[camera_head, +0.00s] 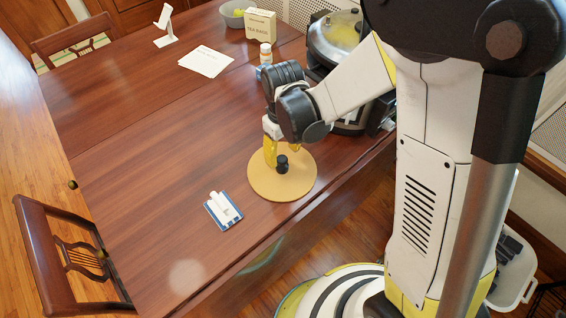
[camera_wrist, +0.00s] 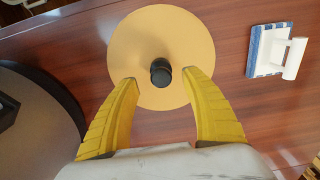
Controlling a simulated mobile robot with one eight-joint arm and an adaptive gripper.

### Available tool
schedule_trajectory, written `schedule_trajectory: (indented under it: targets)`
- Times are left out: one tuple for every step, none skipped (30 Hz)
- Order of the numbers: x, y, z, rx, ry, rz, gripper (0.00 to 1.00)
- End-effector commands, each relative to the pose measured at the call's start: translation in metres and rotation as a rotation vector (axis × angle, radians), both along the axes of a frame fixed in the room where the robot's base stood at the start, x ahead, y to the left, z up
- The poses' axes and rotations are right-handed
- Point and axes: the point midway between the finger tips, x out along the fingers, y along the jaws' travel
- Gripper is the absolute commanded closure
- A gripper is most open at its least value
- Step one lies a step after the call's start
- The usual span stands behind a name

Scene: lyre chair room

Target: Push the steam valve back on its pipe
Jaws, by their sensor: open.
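A small black knob-like piece (camera_head: 282,164), which looks like the steam valve, stands on a round tan mat (camera_head: 264,186) on the table. In the wrist view the black piece (camera_wrist: 160,71) is near the middle of the mat (camera_wrist: 135,35). My gripper (camera_head: 273,158) is above the mat beside the piece; in the wrist view its yellow fingers (camera_wrist: 159,80) are open, spread to either side of the piece. I cannot tell their height over the mat. A dark pot with a glassy lid (camera_head: 338,35) stands at the back right, partly hidden by my arm. I see no pipe clearly.
A white-handled brush on a blue base (camera_head: 222,210) lies left of the mat. Papers (camera_head: 206,61), a small bottle (camera_head: 265,53), a tea bag box (camera_head: 260,24) and a grey bowl (camera_head: 232,14) are farther back. The table's left half is largely clear.

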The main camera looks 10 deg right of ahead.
Motion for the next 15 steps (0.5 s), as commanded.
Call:
schedule_trajectory:
  targets:
    - [0.0, 0.0, -0.01, 0.0, 0.0, 0.0, 0.45]
    - [0.0, 0.0, -0.013, 0.0, 0.0, 0.0, 0.45]
    - [0.0, 0.0, -0.016, 0.0, 0.0, -0.001, 0.45]
    - [0.0, 0.0, -0.017, 0.001, -0.001, -0.001, 0.45]
    - [0.0, 0.0, -0.019, 0.001, -0.001, -0.001, 0.45]
    - [0.001, 0.001, -0.023, 0.001, -0.001, -0.001, 0.45]
    - [0.001, 0.001, -0.027, 0.001, -0.001, -0.001, 0.45]
    - [0.001, 0.001, -0.031, 0.001, -0.001, 0.0, 0.45]
    - [0.002, 0.002, -0.038, 0.001, -0.001, 0.0, 0.45]
    - [0.003, 0.003, -0.044, 0.001, -0.001, 0.0, 0.45]
    - [0.003, 0.003, -0.049, 0.001, -0.001, 0.0, 0.45]
    - [0.003, 0.003, -0.055, 0.001, -0.001, -0.001, 0.45]
    - [0.003, 0.003, -0.06, 0.001, -0.001, -0.001, 0.45]
    - [0.003, 0.003, -0.063, 0.001, -0.001, -0.001, 0.45]
    - [0.003, 0.003, -0.066, 0.001, -0.001, -0.001, 0.45]
